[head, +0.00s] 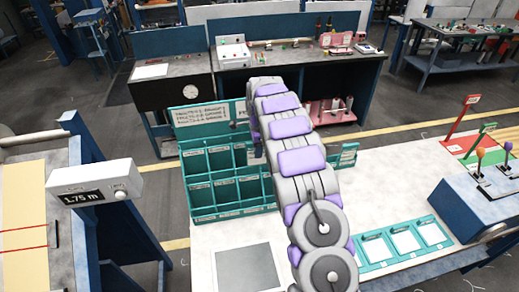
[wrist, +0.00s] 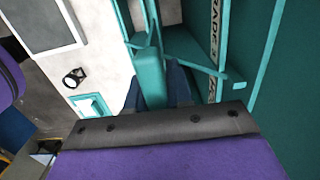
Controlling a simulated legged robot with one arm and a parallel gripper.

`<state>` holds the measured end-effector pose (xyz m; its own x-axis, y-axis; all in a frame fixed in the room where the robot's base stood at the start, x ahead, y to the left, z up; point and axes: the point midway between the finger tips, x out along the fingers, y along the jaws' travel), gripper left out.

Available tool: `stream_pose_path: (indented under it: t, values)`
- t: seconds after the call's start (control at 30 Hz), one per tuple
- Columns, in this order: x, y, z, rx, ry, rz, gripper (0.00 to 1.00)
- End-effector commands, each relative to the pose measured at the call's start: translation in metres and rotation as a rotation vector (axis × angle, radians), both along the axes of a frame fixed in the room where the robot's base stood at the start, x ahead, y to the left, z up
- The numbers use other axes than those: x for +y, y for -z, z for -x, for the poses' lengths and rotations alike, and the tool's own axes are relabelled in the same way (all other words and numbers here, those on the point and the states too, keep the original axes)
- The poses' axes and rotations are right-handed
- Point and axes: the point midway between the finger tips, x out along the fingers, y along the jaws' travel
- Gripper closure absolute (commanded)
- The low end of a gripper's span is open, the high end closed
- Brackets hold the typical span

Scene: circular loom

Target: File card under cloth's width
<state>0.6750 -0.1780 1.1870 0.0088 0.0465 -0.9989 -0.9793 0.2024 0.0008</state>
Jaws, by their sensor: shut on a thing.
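A teal filing rack (head: 217,212) with rows of labelled compartments stands on the white table, with a sign board (head: 200,115) at its top. A display box (head: 95,180) at the left reads 1.75 m beside a cream cloth (head: 22,225) with red lines. My gripper (wrist: 155,88) is shut on a teal piece (wrist: 151,75) between its dark fingers, close to the rack's teal walls (wrist: 262,65). I cannot tell whether this piece belongs to a card. In the head view my arm hides the gripper and part of the rack.
Several teal-framed white cards (head: 404,241) lie on the table right of my arm. A grey panel (head: 246,268) lies in front of the rack. A blue lever box (head: 480,200) stands at the right. A workbench (head: 270,65) is behind; bare table (head: 405,185) shows right of my arm.

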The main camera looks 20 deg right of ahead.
Motion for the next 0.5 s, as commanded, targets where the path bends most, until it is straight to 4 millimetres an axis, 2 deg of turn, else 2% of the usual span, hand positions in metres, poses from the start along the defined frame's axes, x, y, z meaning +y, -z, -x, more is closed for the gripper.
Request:
stream_pose_path:
  t: [0.17, 0.5]
  values:
    - [0.005, 0.002, 0.000, 0.000, -0.003, 0.003, 1.00]
    - [-0.016, 0.014, 0.000, 0.002, -0.002, -0.015, 1.00]
